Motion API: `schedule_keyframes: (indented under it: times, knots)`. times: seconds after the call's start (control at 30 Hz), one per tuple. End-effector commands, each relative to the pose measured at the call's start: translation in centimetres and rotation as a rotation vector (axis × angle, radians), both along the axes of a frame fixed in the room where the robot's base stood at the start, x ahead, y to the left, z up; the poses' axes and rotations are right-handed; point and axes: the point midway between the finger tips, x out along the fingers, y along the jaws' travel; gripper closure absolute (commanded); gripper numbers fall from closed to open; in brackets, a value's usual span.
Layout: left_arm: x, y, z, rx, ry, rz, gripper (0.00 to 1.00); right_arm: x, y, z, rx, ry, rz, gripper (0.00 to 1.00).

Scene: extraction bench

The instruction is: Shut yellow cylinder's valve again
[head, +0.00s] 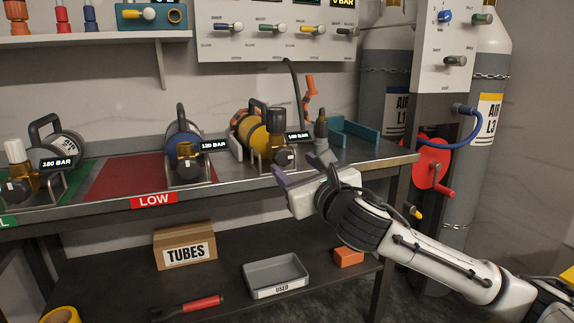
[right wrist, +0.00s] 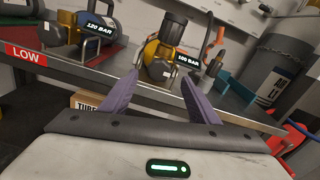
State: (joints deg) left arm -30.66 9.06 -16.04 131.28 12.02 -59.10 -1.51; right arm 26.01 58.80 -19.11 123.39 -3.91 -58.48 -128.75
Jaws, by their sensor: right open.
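The yellow cylinder (head: 252,130) lies in a cradle on the bench, right of the blue one. Its valve, with an upright black knob (head: 275,117), is at the end facing me, beside a small BAR display (head: 298,136). In the right wrist view the black knob (right wrist: 174,23) stands above the yellow cylinder (right wrist: 153,49). My right gripper (head: 303,165) is open and empty in front of the bench edge, a little right of the valve and apart from it. Whether the valve is open or shut cannot be told. My left gripper is not in view.
The blue cylinder (head: 184,141) reads 120 BAR and a grey one (head: 60,146) reads 180 BAR. A hose with an orange handle (head: 310,96) and a teal holder (head: 354,133) are right of the yellow cylinder. A grey tray (head: 275,273) is on the lower shelf.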

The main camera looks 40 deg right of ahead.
Motion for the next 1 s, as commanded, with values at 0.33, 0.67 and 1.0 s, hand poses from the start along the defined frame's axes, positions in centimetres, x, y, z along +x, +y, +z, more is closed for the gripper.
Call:
schedule_keyframes:
  times: [0.33, 0.67, 1.0]
  knots:
    - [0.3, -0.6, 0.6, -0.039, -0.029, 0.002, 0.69, 4.7, -1.1, -0.1, 0.003, -0.001, 0.001, 0.45]
    - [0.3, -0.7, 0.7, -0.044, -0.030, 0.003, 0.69, 5.2, -1.2, -0.1, 0.002, 0.001, 0.002, 0.45]
    - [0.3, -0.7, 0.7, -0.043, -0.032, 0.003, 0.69, 5.2, -1.2, -0.1, 0.002, 0.001, 0.002, 0.86]
